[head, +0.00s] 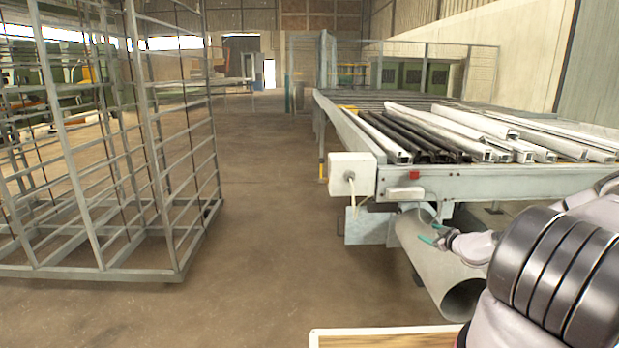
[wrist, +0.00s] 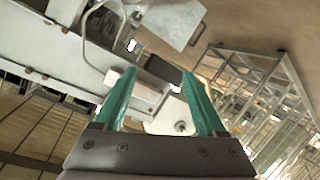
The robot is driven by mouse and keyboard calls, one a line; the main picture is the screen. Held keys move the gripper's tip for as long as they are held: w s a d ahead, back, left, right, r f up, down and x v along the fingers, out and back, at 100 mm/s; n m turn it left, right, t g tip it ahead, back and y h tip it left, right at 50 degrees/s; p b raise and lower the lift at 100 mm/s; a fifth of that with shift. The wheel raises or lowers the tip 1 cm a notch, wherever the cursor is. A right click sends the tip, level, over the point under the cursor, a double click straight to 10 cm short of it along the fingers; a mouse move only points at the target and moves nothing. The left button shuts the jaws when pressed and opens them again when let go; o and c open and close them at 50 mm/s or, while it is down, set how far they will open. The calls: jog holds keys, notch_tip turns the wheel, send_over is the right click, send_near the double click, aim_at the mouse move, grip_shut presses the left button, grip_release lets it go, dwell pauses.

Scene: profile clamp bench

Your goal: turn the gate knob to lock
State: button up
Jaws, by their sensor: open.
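A white box (head: 352,174) is fixed to the near left corner of the profile bench. A small round grey knob-like part (head: 349,176) sits on its front face; I cannot tell its turn position. In the wrist view the white box (wrist: 168,112) lies beyond and between the fingers, with a small round part (wrist: 180,127) on it. My gripper (head: 428,233) has teal fingers and is in front of the bench, lower and to the right of the box. In the wrist view my gripper (wrist: 158,73) is open, with nothing held between its fingers.
The bench (head: 480,184) carries white and black profiles. A red button (head: 414,175) and a pale handle-like part (head: 405,192) are on its front edge. A large grey pipe (head: 425,262) lies below. A wire cage rack (head: 150,200) stands left, with open floor (head: 265,230) between.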

jog(key=s+a+r+n+g+y, duration=0.1)
jog(key=a+r+n+g+y, duration=0.15)
jog(key=a+r+n, duration=0.55)
jog(key=s+a+r+n+g+y, duration=0.1)
jog(key=a+r+n+y, duration=0.3)
jog(key=r+n, duration=0.65)
jog(key=s+a+r+n+g, duration=0.5)
jog(key=s+a+r+n, duration=0.5)
jog(key=n, duration=0.6)
jog(key=s+a+r+n+g+h, duration=0.15)
jog(key=s+r+n+h, duration=0.25)
jog(key=s+r+n, duration=0.85)
jog(key=s+d+r+n+t+h, duration=0.1)
jog(key=s+d+r+n, duration=0.1)
jog(key=s+n, duration=0.4)
jog(key=s+d+r+n+t+h, duration=0.2)
jog(key=s+r+n, duration=0.3)
jog(key=s+n, duration=0.2)
jog(key=shift+s+r, duration=0.15)
jog(key=shift+s, duration=1.1)
jog(key=shift+d+h, duration=0.1)
jog(key=shift+h, duration=0.15)
